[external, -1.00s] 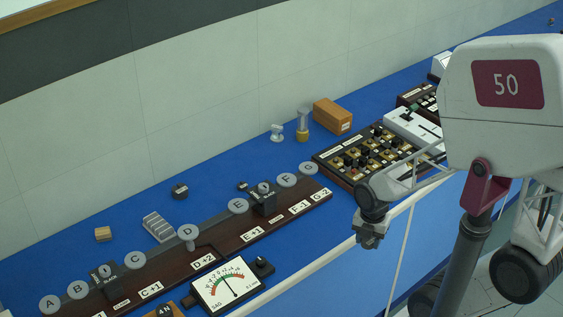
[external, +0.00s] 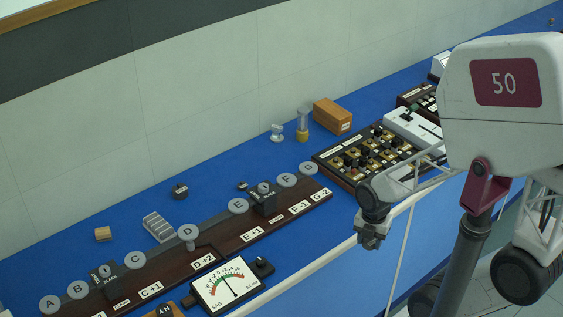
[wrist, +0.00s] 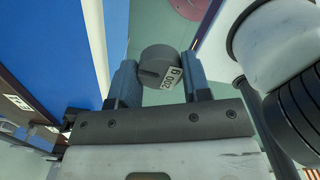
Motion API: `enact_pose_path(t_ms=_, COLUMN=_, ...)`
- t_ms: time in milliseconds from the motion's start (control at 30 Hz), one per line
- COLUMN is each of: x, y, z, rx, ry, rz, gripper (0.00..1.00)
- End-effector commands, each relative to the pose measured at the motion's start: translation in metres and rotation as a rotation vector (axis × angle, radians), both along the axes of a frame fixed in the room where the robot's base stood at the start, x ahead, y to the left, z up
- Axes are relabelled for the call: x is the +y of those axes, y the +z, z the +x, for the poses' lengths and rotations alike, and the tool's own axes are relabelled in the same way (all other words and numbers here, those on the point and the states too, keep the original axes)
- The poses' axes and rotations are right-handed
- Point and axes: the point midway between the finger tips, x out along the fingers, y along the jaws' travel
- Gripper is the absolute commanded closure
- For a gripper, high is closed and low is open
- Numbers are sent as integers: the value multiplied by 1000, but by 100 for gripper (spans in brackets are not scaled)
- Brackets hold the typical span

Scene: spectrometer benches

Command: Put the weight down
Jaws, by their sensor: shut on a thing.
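My gripper (external: 370,240) is in front of the blue bench, past the pale rail along its front edge, at the right of the external view. In the external view the weight is hard to make out at the fingers.
The blue bench (external: 335,228) carries a long dark board (external: 220,251) with lettered discs, a dial meter (external: 226,284), a switch panel (external: 345,172) and an orange-brown box (external: 332,116). A pale rail (external: 310,270) runs along the front edge.

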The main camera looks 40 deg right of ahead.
Motion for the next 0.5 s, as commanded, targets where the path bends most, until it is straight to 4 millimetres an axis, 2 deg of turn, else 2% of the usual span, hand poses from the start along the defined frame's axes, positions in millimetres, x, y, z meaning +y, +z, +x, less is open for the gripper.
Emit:
enact_pose_path(t_ms=267, x=-2, y=9, z=28, rx=0, ry=3, rz=0, gripper=85)
enact_pose_path(t_ms=500, x=-5, y=24, z=77, rx=1, ry=9, rz=0, gripper=85)
